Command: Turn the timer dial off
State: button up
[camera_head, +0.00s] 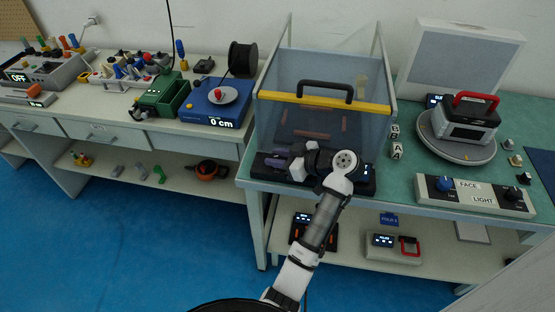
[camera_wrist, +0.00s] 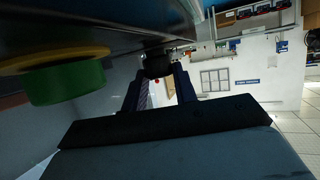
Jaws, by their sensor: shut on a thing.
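My gripper (camera_head: 277,158) is low at the front of the clear-walled box (camera_head: 320,110) with a yellow bar and black handle. Its fingers point left along the dark base panel (camera_head: 258,168). In the wrist view, my gripper (camera_wrist: 160,88) is shut on a round black dial (camera_wrist: 158,62), which sits between its fingertips. In the head view this dial is hidden by my gripper and wrist. A green knob with a yellow ring (camera_wrist: 68,80) shows to the left in the wrist view, apart from the fingers. I cannot read the dial's setting.
A lit display (camera_head: 362,173) is on the base panel's right end, beside my wrist. A panel labelled FACE and LIGHT (camera_head: 475,196) lies on the right bench.

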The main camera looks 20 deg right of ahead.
jog(key=shift+f, duration=0.15)
dwell(0.3)
jog(key=o, duration=1)
jog(key=b+v, duration=0.1)
jog(key=v, duration=1.3)
jog(key=shift+w+d, duration=0.1)
jog(key=shift+w, duration=0.05)
jog(key=shift+w, duration=0.1)
